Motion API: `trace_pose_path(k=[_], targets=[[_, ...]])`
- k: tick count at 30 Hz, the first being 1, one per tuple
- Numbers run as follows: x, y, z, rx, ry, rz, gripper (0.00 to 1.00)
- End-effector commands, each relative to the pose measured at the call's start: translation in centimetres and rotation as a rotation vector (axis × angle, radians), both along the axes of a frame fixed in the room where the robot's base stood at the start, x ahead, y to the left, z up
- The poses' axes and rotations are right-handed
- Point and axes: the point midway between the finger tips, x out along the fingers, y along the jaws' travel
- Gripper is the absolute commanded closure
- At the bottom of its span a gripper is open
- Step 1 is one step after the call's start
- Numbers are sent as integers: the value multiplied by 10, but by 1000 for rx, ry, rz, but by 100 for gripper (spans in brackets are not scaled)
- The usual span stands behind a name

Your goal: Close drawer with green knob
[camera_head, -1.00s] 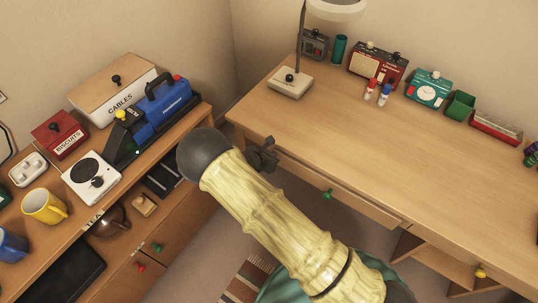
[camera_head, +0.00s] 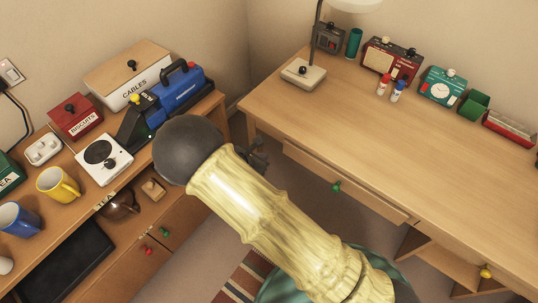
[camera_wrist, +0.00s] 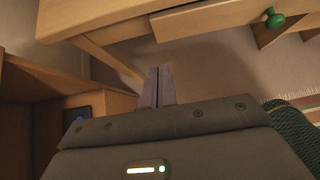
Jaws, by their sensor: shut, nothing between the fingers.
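The desk drawer (camera_head: 372,204) with the green knob (camera_head: 336,187) is under the front edge of the desk (camera_head: 430,165). Its front seems to stand out a little from the desk; how far is hard to tell. In the wrist view the drawer front (camera_wrist: 205,20) and green knob (camera_wrist: 274,18) are at the upper right. My gripper (camera_head: 260,156) is left of the knob, near the desk's left front corner, partly hidden behind my arm. In the wrist view my gripper (camera_wrist: 160,72) is shut and empty, its fingers below the desk edge and apart from the knob.
A low cabinet (camera_head: 205,205) stands at left, with another green knob (camera_head: 165,231) and a red knob (camera_head: 147,250) on its doors. A yellow knob (camera_head: 486,271) is on the desk's right side. A striped rug (camera_head: 243,278) lies on the floor.

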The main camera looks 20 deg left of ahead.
Motion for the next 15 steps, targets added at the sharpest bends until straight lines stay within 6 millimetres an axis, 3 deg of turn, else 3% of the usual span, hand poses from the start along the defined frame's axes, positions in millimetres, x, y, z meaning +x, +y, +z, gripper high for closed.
trace_pose_path(k=[11, 15], targets=[[-4, 1, 4, -1, 0, -1, 100], [0, -8, 8, 22, 6, -46, 100]])
